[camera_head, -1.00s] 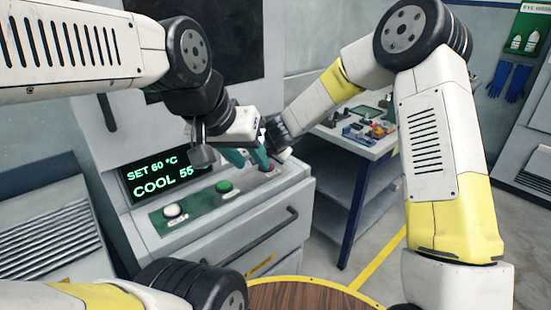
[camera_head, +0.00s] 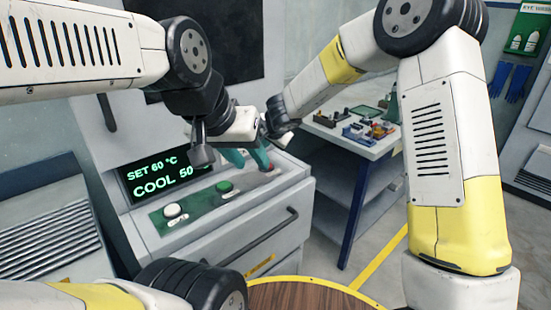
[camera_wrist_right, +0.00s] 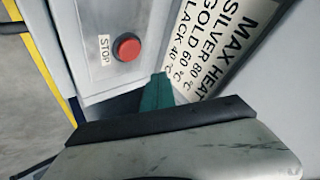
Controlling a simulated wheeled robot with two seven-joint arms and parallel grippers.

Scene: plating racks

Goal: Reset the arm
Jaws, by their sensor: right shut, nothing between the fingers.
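My right arm comes in from the right and folds down at its elbow. Its gripper (camera_head: 278,128) is near the red STOP button (camera_head: 270,170), with its fingertips hard to make out in the head view. The right wrist view shows the teal fingers (camera_wrist_right: 157,94) shut and empty, apart from the red STOP button (camera_wrist_right: 127,47). My left arm comes in from the upper left.
The machine's display (camera_head: 160,177) reads SET 60 °C and COOL 50. A white button (camera_head: 174,210) and a green button (camera_head: 224,187) sit on its sloping panel. A table (camera_head: 350,138) with small parts stands behind the right arm. A temperature label (camera_wrist_right: 222,42) faces the right wrist camera.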

